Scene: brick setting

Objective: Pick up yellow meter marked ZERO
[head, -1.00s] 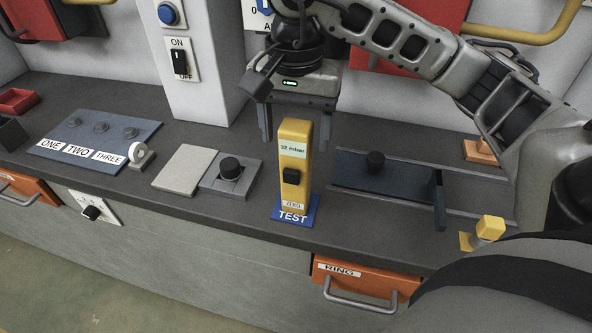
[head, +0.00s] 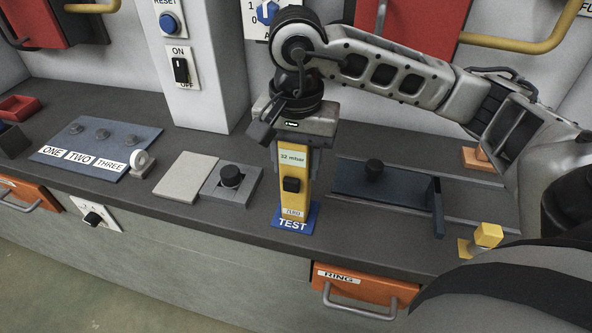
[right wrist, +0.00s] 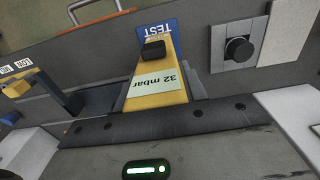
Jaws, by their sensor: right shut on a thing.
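The yellow meter (head: 293,183) stands upright on the blue TEST plate (head: 308,218) on the counter. It has a "32 mbar" display, a black knob and a small label near its foot that reads ZERO. My right gripper (head: 294,158) comes down from above and is shut on the meter's upper part, one finger on each side. In the right wrist view the meter (right wrist: 158,80) lies between the fingers, with the blue TEST plate (right wrist: 158,28) beyond it. My left gripper is not in view.
A grey block with a black knob (head: 230,176) stands left of the meter. A dark slide with a knob (head: 374,171) lies to the right, and a yellow block (head: 487,235) is near the front edge. The orange RING drawer (head: 362,285) is below.

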